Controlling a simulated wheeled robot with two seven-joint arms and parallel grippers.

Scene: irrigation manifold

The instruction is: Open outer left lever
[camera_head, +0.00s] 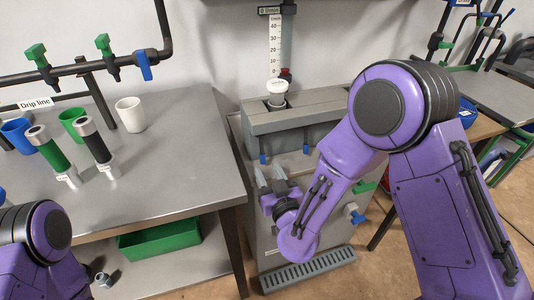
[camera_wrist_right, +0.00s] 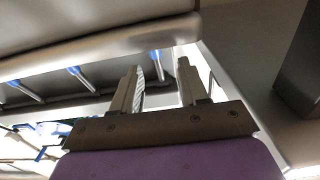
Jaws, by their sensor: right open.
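A grey cabinet (camera_head: 290,125) has small blue levers along its front. The outer left lever (camera_head: 263,159) hangs down at the left end; another blue lever (camera_head: 306,149) is to its right. My right gripper (camera_head: 270,175) is open and empty just below the outer left lever. In the right wrist view, the nearest blue lever (camera_wrist_right: 157,62) appears beyond the gap between the open fingers (camera_wrist_right: 160,88), with no clear contact. Two more blue levers (camera_wrist_right: 80,76) (camera_wrist_right: 24,91) show to the left. My right arm hides part of the cabinet front. My left gripper is out of view.
A metal bench (camera_head: 170,185) with cups and cylinders stands left of the cabinet. A green lever (camera_head: 365,187) and a blue handle (camera_head: 355,215) are low on the cabinet's right side. A drain grate (camera_head: 310,270) lies at its foot.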

